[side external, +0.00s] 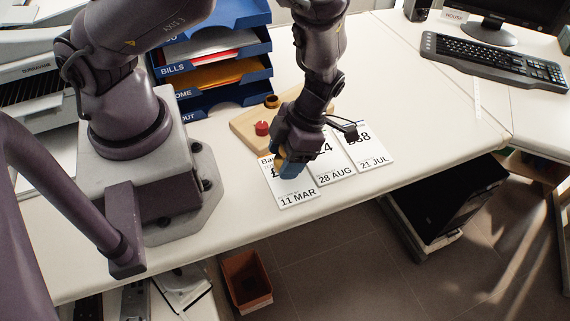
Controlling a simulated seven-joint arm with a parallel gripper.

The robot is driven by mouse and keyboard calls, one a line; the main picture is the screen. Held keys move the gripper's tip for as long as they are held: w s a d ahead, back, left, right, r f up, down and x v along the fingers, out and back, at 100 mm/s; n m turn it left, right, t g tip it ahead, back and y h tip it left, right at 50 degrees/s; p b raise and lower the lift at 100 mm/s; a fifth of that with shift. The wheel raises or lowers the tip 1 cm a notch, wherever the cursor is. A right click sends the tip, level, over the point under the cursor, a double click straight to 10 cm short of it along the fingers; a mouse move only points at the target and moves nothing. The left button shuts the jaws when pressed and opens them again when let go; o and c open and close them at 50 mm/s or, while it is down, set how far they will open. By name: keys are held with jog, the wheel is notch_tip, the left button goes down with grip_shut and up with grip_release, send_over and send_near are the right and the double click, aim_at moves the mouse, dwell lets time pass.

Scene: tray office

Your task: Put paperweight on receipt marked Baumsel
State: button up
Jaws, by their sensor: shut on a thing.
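The receipt marked "Ba…", dated 11 MAR (293,194), lies leftmost of three white receipts near the table's front edge. The rest of its name and its amount are mostly hidden by my gripper (287,165). The grip itself is partly hidden, and I cannot tell whether the blue thing touches the paper. The 28 AUG receipt (335,174) and the 21 JUL receipt (372,154) lie to the right.
A wooden board (243,121) with a red piece (262,128) and a dark round piece (271,101) lies behind my gripper. Blue letter trays (225,98) stand at the back left. A keyboard (495,60) lies at the right. The table between is clear.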

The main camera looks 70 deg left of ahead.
jog(key=shift+f, duration=1.4)
jog(key=shift+f, duration=0.15)
jog(key=o, duration=1.3)
jog(key=shift+c, duration=0.2)
